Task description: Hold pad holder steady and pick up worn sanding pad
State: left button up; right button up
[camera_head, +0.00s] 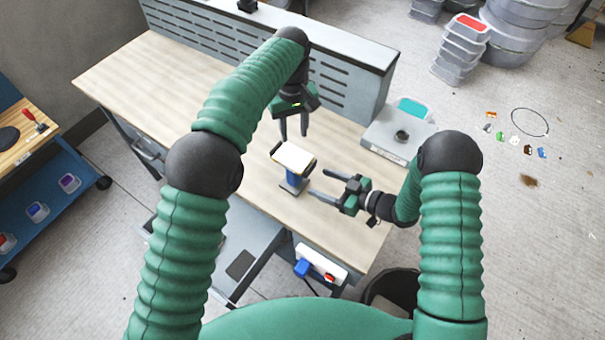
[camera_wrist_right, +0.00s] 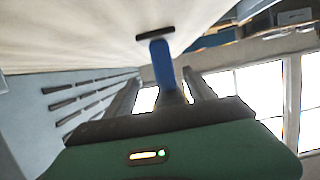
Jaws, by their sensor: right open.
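The pad holder has a blue handle (camera_head: 294,182) and stands on the bench. A pale sanding pad (camera_head: 293,158) lies across its top. My left gripper (camera_head: 294,135) is open and empty, fingers pointing down, just behind and above the pad. My right gripper (camera_head: 316,184) is open, reaching in from the right with its fingertips close to the handle. In the right wrist view, which is turned over, the blue handle (camera_wrist_right: 161,62) shows ahead between the open fingers (camera_wrist_right: 163,88). The handle's black base (camera_wrist_right: 155,33) rests against the bench. The pad's underside is hidden.
The wooden bench top (camera_head: 150,85) is largely clear to the left. A grey slotted panel (camera_head: 340,85) stands along its back. A grey scale-like box (camera_head: 395,138) sits at the right end. A dark bin (camera_head: 392,290) stands below the bench.

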jog(key=x, duration=1)
jog(key=shift+s+a+r, duration=0.1)
jog(key=shift+a, duration=0.65)
jog(key=shift+w, duration=0.3)
jog(key=shift+s+d, duration=0.1)
jog(key=shift+d, duration=0.2)
jog(key=shift+c, duration=0.2)
jog(key=shift+d, duration=0.1)
jog(key=shift+c, duration=1.1)
jog(key=shift+a, duration=0.25)
grip_shut()
pick_arm(q)
jog(key=shift+s+a+r, duration=0.15)
jog(key=shift+s+a, duration=0.05)
jog(key=shift+a, duration=0.05)
pick_arm(e)
jog(key=shift+d, duration=0.1)
